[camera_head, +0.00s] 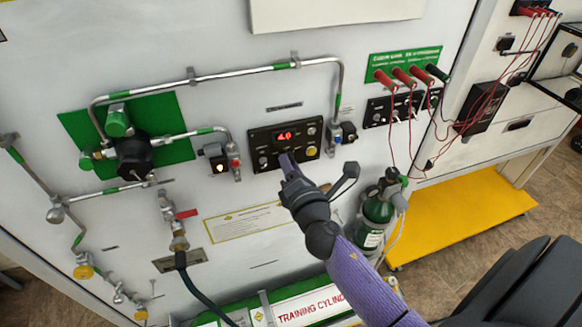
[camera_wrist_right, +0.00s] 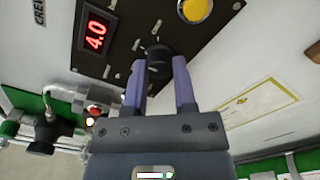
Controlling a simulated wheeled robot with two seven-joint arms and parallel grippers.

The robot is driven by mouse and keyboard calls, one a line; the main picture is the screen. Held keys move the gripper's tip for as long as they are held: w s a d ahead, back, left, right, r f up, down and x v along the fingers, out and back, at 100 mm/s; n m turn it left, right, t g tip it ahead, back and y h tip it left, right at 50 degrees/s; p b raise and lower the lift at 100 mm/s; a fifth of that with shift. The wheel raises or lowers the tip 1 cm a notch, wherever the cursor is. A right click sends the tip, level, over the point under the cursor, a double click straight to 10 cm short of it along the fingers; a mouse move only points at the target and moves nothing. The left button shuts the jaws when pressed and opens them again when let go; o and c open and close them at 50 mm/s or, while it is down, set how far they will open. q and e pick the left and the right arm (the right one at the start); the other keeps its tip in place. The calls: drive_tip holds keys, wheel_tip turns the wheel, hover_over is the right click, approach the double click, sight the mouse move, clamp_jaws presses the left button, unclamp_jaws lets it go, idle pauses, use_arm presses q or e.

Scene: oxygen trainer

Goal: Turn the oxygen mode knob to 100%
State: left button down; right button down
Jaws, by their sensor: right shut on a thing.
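The black control panel (camera_head: 258,138) is on the white wall in the head view, with a red display (camera_head: 285,136) that looks like 4.0. The wrist view shows the panel (camera_wrist_right: 128,33) close up, and its display (camera_wrist_right: 95,35) reads 4.0. My right gripper (camera_head: 286,160) reaches up to the panel's lower edge. In the wrist view its two purple fingers (camera_wrist_right: 160,66) are shut on a black round knob (camera_wrist_right: 160,52), one finger on each side. The knob's pointer and the labels around it are too small to read. My left gripper is not in view.
A yellow button (camera_wrist_right: 195,10) is on the same panel near the knob. Metal pipes (camera_head: 230,72) run around the panel. A green gas cylinder (camera_head: 375,215) stands below right of it. Red cables (camera_head: 390,140) hang at the right. A yellow platform (camera_head: 460,220) lies beyond.

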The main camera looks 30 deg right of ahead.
drive_tip(key=shift+m, duration=0.4)
drive_tip(key=shift+c, duration=2.1)
unclamp_jaws()
drive_tip(key=b+v, duration=0.2)
drive_tip(key=v, duration=0.8)
drive_tip(key=shift+d, duration=0.1)
